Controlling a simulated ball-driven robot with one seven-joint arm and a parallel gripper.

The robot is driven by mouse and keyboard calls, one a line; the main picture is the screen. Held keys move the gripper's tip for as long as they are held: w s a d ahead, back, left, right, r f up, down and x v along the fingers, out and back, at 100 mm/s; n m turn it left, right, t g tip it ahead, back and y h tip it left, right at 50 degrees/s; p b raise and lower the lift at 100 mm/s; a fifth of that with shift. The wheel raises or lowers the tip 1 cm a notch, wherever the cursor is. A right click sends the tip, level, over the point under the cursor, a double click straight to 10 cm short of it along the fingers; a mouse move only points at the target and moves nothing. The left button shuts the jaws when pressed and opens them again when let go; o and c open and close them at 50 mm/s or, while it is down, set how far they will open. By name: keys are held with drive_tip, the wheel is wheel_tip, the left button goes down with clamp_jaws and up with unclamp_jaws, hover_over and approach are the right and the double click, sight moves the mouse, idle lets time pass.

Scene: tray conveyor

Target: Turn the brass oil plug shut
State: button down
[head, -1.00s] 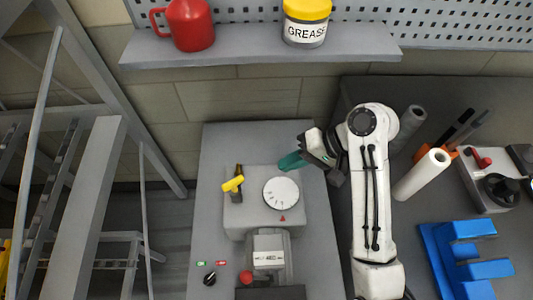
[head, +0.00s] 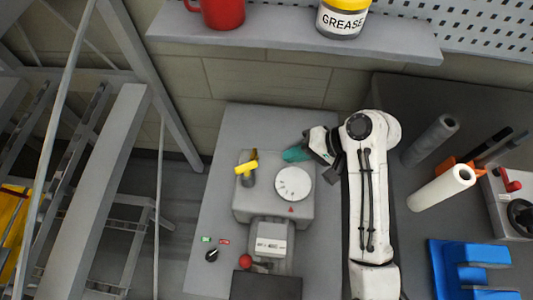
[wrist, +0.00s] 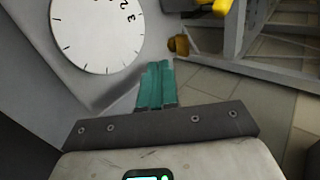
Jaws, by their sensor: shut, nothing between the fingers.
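A small brownish, brass-looking piece (head: 254,153) stands at the back left of the grey gearbox housing (head: 243,210), just behind a yellow handle (head: 246,168). I take it for the oil plug; how far it is turned does not show. In the wrist view the brass piece (wrist: 180,45) is beyond and right of my fingertips, with the yellow handle (wrist: 218,6) at the top edge. My gripper (head: 287,155) has teal fingers pressed together, empty, behind the white dial (head: 293,183). They point left toward the plug, apart from it. The fingers (wrist: 157,65) also show closed in the wrist view.
A red knob (head: 246,261) and black switch (head: 212,255) are in front. Paper rolls (head: 440,187) and blue blocks (head: 470,262) lie right. Metal framing stands left.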

sight(254, 156)
drive_tip(key=x, duration=0.3)
drive_tip(key=shift+a+f, duration=0.2)
drive_tip(key=shift+f, duration=0.05)
drive_tip(key=a, duration=0.3)
drive_tip(key=shift+w+a+f+p, duration=0.1)
drive_tip(key=shift+w+a+p, duration=0.05)
drive_tip(key=shift+p, duration=0.25)
drive_tip(key=shift+a, duration=0.5)
